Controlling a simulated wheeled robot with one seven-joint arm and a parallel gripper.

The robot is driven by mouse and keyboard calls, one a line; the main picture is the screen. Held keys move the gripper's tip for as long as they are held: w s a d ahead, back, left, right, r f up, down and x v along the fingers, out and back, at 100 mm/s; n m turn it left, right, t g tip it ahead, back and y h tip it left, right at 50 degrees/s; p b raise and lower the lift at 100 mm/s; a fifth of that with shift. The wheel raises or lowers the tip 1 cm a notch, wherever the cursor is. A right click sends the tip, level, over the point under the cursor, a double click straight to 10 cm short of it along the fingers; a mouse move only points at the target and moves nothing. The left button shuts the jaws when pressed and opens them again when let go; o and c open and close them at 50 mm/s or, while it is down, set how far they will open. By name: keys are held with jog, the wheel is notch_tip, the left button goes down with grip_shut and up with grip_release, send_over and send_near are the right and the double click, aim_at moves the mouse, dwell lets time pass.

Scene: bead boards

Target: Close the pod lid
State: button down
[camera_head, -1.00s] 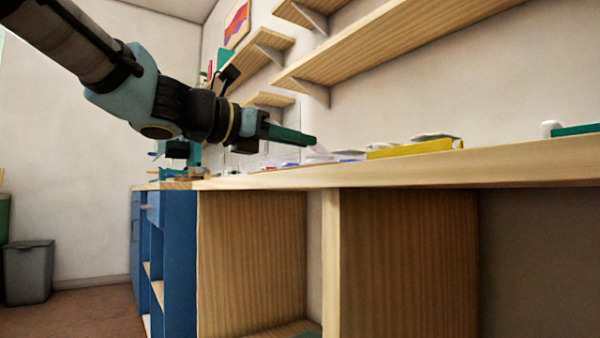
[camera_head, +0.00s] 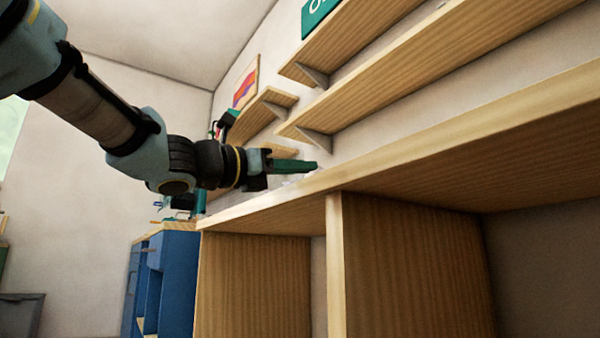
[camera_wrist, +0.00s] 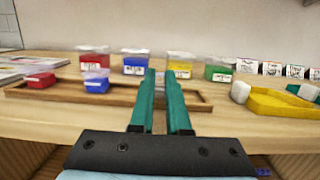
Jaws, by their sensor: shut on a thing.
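My gripper (camera_wrist: 163,75) reaches over a shallow wooden tray (camera_wrist: 215,104) in the wrist view. Its long green fingers are nearly together, with a pale, see-through piece (camera_wrist: 160,98) between them that looks like the pod lid; its outline is unclear. A blue pod (camera_wrist: 96,85) and a red pod (camera_wrist: 41,80) are at the tray's left part. The blue pod has a clear top part; whether it is shut I cannot tell. In the head view my gripper (camera_head: 313,166) is just above the counter edge, which hides the pods and tray.
Red (camera_wrist: 89,65), blue (camera_wrist: 135,65), yellow (camera_wrist: 179,68) and green (camera_wrist: 218,71) labelled boxes stand behind the tray. Papers (camera_wrist: 25,66) lie at left. Shelves (camera_head: 390,75) hang above the counter (camera_head: 430,150).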

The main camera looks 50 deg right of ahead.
jog(key=c, duration=0.9)
grip_release()
jog(key=shift+o, duration=0.2)
jog(key=p+v, duration=0.3)
jog(key=v, duration=0.8)
jog(key=shift+s+d, duration=0.1)
